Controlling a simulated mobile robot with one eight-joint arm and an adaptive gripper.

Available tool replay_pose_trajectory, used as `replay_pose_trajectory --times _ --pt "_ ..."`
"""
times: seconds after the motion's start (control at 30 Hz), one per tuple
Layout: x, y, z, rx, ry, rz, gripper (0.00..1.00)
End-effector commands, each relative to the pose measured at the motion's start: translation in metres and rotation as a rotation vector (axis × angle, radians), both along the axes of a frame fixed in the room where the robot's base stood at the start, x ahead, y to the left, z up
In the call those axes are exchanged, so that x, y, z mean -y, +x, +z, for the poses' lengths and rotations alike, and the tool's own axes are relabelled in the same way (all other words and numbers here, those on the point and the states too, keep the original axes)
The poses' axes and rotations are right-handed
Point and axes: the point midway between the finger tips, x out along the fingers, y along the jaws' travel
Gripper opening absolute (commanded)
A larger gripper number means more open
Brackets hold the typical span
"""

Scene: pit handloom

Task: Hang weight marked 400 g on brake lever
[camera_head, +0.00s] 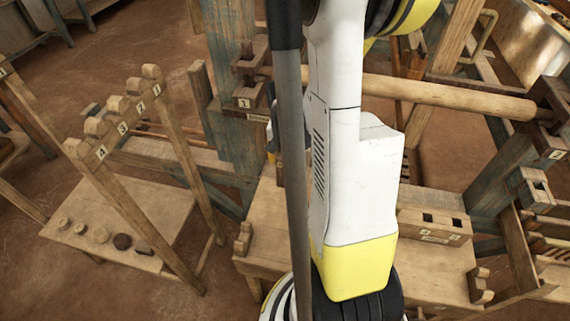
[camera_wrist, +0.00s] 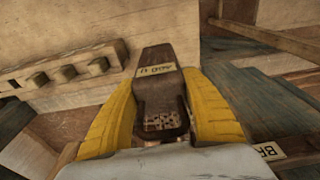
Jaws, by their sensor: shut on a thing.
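In the wrist view my gripper (camera_wrist: 159,84) has its two yellow fingers closed on the sides of a dark brown piece (camera_wrist: 158,60). That piece carries a pale tag whose lettering I cannot read surely. In the head view my gripper is hidden behind my arm. In the wrist view a pale label starting "BR" (camera_wrist: 268,152) is on a beam right of my gripper. I cannot make out the brake lever itself.
A wooden rack with numbered pegs (camera_head: 122,128) stands over the low board (camera_head: 170,200) at the left. A thick round beam (camera_head: 450,97) crosses the loom frame at the right. A bench (camera_head: 440,262) lies right of my arm. Bare floor (camera_head: 120,50) shows at the upper left.

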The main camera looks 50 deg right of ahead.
Motion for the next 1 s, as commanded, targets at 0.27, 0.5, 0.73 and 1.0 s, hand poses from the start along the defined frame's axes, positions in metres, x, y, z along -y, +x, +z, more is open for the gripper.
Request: replay_pose_trajectory --times 0.27,0.5,0.73,1.0 --pt "0.019 0.01 -0.001 0.0 0.0 0.0 0.11" --pt "0.035 0.018 -0.001 0.0 0.0 -0.001 0.11" --pt "0.051 0.026 -0.001 0.0 0.0 0.0 0.11" --pt "0.067 0.034 -0.001 0.0 0.0 0.0 0.11"
